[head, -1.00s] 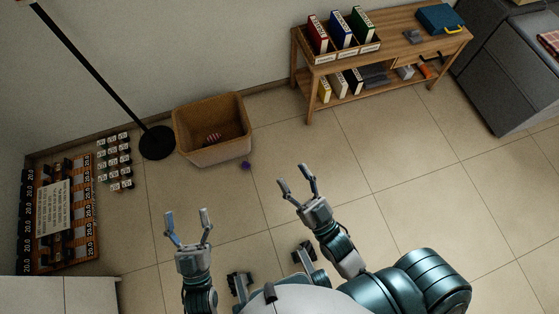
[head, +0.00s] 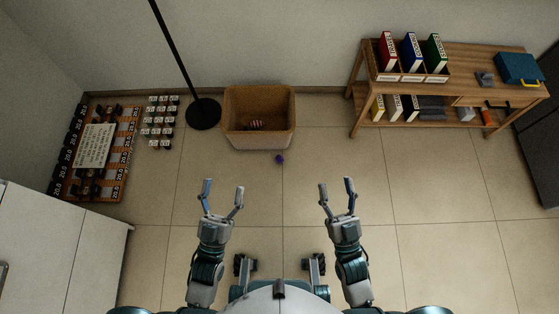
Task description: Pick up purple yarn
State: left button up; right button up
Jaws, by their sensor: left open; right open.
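The purple yarn (head: 280,159) is a small dark purple ball on the tiled floor, just in front of the basket's lower right corner. My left gripper (head: 222,187) is open and empty, to the left of the yarn and nearer to me. My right gripper (head: 336,186) is open and empty, to the right of the yarn and nearer to me. Neither gripper touches the yarn, and nothing hides it.
A tan basket (head: 259,139) with a striped ball (head: 256,125) inside stands by the wall. A black lamp base (head: 203,114) is left of it. A wooden shelf (head: 462,58) stands at right, a white cabinet (head: 70,250) at left. Floor around the yarn is clear.

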aim_at(278, 158)
jog(key=i+l+z, duration=0.25)
jog(key=i, duration=0.4)
jog(key=i+l+z, duration=0.2)
jog(key=i, duration=0.5)
jog(key=j, duration=0.1)
